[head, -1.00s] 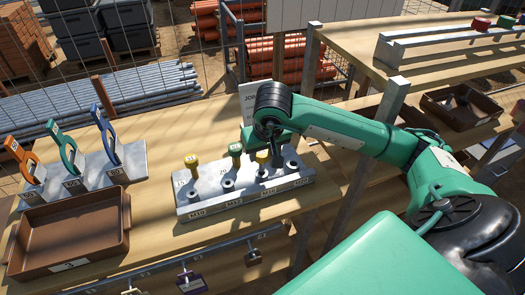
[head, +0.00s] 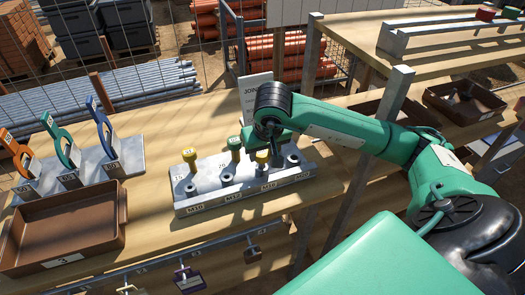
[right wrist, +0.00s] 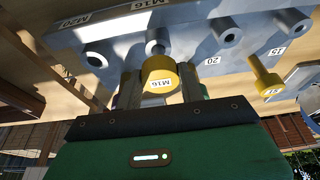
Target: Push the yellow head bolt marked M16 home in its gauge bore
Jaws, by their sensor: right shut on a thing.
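The yellow head bolt marked M16 (head: 262,157) stands over the M16 bore of the grey gauge block (head: 215,202). In the right wrist view its yellow head (right wrist: 160,76) sits between the two fingers of my right gripper (right wrist: 160,88), which is shut on it. A length of grey shank shows between the head and the block (right wrist: 190,25), lined up with the bore collar. How deep the tip sits is hidden. In the head view, my right gripper (head: 268,150) is partly hidden by its wrist. My left gripper is out of view.
The M20 bore (head: 292,159) is empty. A brown tray (head: 62,262) and a rack of coloured handles (head: 130,155) are at left. A sign (head: 256,90) stands behind.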

